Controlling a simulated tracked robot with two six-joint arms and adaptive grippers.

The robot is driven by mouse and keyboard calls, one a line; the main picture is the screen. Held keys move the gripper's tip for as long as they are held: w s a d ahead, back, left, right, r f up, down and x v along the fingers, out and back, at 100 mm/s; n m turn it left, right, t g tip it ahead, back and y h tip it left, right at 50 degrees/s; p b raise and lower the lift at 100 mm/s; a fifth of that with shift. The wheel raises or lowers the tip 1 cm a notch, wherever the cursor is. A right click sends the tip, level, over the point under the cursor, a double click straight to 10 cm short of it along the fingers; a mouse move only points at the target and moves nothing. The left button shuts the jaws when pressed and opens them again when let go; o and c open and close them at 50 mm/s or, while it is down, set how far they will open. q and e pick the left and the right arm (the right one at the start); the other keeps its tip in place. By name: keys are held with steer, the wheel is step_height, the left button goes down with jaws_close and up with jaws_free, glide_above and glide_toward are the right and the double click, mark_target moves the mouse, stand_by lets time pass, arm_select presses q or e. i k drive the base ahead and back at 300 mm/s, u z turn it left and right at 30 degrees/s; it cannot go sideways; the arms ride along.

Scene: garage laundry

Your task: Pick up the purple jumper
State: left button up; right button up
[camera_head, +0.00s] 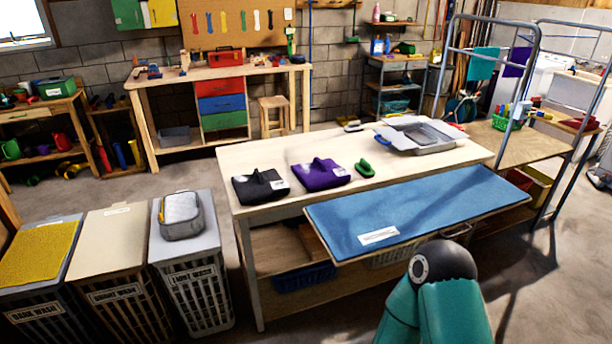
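A folded purple garment (324,177), which looks like the purple jumper, lies flat on the pale wooden table (300,153), near the middle of its left half. A teal arm of mine with a dark rounded joint rises at the bottom right, in front of the blue board. Neither of my grippers shows, and nothing touches the purple garment.
A small green object (364,168) lies right of the purple garment, and a grey tray (437,140) sits at the table's back right. A blue padded board (420,212) juts out along the front. Lidded hampers (115,235) stand left, and a metal rack (538,95) right.

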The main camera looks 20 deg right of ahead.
mark_target(319, 174)
steer(key=z, duration=0.15)
steer(key=i, duration=0.9)
